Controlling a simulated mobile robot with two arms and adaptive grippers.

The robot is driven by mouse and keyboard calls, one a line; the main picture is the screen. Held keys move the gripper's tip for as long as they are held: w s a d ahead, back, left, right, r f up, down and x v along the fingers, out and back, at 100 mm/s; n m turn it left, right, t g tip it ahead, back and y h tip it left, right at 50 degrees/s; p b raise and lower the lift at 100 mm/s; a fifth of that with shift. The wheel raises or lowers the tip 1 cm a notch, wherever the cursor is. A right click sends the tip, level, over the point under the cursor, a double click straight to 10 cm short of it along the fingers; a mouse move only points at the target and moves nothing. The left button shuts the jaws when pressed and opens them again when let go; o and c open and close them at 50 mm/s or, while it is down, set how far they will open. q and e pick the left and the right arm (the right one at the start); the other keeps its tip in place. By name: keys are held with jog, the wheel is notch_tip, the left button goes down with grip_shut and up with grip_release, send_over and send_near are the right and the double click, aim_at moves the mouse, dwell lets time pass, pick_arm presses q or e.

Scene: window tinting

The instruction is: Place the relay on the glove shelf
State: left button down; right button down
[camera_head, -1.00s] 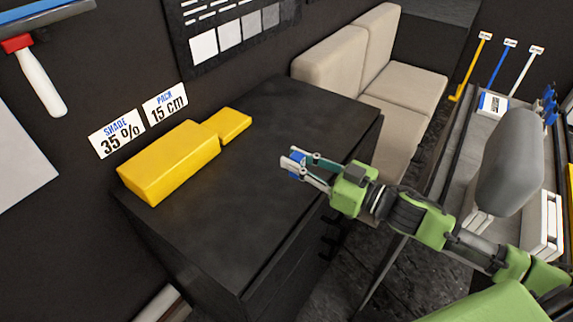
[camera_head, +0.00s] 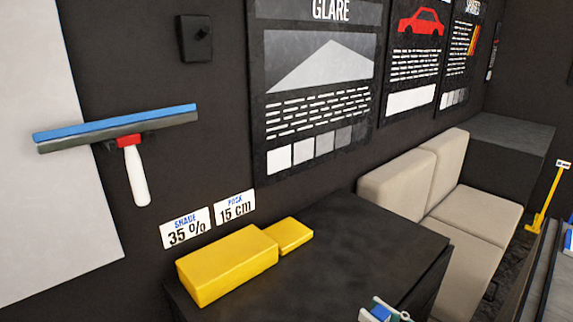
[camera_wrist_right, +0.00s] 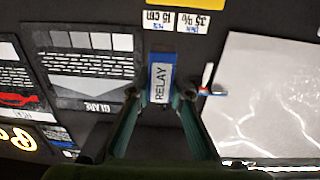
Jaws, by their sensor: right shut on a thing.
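The relay (camera_wrist_right: 160,76) is a small blue block with a white "RELAY" label. It sits between the two fingertips of my right gripper (camera_wrist_right: 162,92) in the right wrist view. In the head view my right gripper (camera_head: 386,310) shows only at the bottom edge, over the dark cabinet top, with part of the blue and white relay (camera_head: 379,312) in it. I cannot pick out a shelf marked for gloves in either view. My left gripper is not in view.
A yellow block (camera_head: 226,268) and a smaller one (camera_head: 289,234) lie on the dark cabinet (camera_head: 345,240). Behind them are shade and pack labels. A beige sofa (camera_head: 470,225) stands to the right. A squeegee (camera_head: 137,170) hangs on the wall.

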jog(key=s+f+m+t+h, duration=0.3)
jog(key=s+m+h, duration=0.4)
jog(key=h, duration=0.3)
jog(key=shift+s+a+f+h, duration=0.2)
jog(key=shift+s+f+h, duration=0.15)
jog(key=shift+f, duration=0.25)
